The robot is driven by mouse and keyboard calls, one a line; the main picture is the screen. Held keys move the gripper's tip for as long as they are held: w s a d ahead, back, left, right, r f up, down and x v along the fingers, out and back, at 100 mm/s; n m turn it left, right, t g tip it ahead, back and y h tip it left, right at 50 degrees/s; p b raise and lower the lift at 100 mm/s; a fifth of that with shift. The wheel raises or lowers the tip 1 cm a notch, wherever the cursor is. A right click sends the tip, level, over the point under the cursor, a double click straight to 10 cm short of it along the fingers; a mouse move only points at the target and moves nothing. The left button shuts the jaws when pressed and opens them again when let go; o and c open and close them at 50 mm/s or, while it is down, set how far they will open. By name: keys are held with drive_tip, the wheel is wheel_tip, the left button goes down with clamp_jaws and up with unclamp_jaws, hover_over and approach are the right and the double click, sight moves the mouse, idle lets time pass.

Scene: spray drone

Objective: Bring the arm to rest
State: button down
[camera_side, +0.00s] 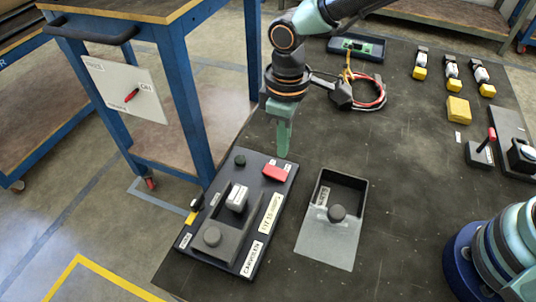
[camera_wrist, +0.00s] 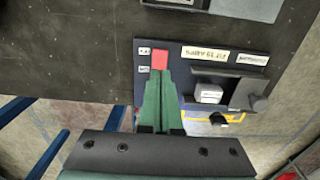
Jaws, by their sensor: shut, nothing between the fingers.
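My gripper (camera_side: 284,152) hangs from the arm with its green fingers shut and pointing down, nothing between them. In the side view its tips are near the far end of a dark blue board (camera_side: 222,180), close to a red block (camera_side: 275,172). In the wrist view the shut gripper (camera_wrist: 160,80) points at the red block (camera_wrist: 160,60) and overlaps its lower edge; I cannot tell whether they touch. A white block (camera_side: 237,197) sits in a grey holder on the board and also shows in the wrist view (camera_wrist: 210,94).
A dark box (camera_side: 364,190) with a knobbed grey lid (camera_side: 325,245) stands right of the board. A cable bundle (camera_side: 370,92) lies behind. Yellow-and-white items (camera_side: 420,72) and a red-handled switch (camera_side: 482,150) are at right. A blue-framed cart (camera_side: 180,90) stands left.

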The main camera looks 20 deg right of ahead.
drive_tip(key=shift+r, duration=0.15)
drive_tip(key=d+r+m+t, duration=0.2)
drive_tip(key=d+r+m, duration=0.2)
drive_tip(key=d+r, duration=0.85)
drive_tip(key=s+d+r+m+t, duration=0.1)
drive_tip(key=s+d+m, duration=0.1)
drive_tip(key=d, duration=0.5)
drive_tip(key=s+d+r+m+t, duration=0.1)
drive_tip(key=s+d+m+t, duration=0.1)
drive_tip(key=d, duration=0.5)
drive_tip(key=s+m, duration=0.1)
drive_tip(key=s, duration=0.1)
drive_tip(key=shift+s+r+t, duration=0.2)
drive_tip(key=shift+s+t, duration=0.1)
